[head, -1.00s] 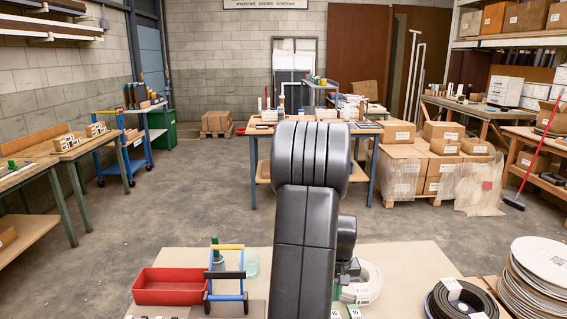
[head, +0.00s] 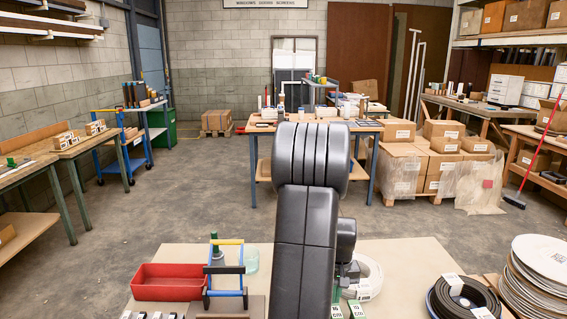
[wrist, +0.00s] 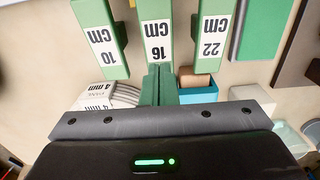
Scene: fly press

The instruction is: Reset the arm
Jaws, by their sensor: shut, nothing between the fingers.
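My arm rises through the middle of the head view and hides part of the table behind it. My gripper (wrist: 158,70) shows in the wrist view as two narrow green fingers pressed together, with nothing between them. Beyond the fingertips are green blocks labelled 10 cm (wrist: 98,35), 16 cm (wrist: 157,32) and 22 cm (wrist: 213,35). The fingertips are close below the 16 cm block in the picture; I cannot tell whether they touch.
The near table (head: 403,262) holds a red tray (head: 168,291), a blue frame with a black bar (head: 226,270), a white coil (head: 369,275), a black coil (head: 466,302) and stacked round plates (head: 541,268). A teal box (wrist: 199,92) is beside the fingers. Open floor (head: 205,195) lies beyond the table.

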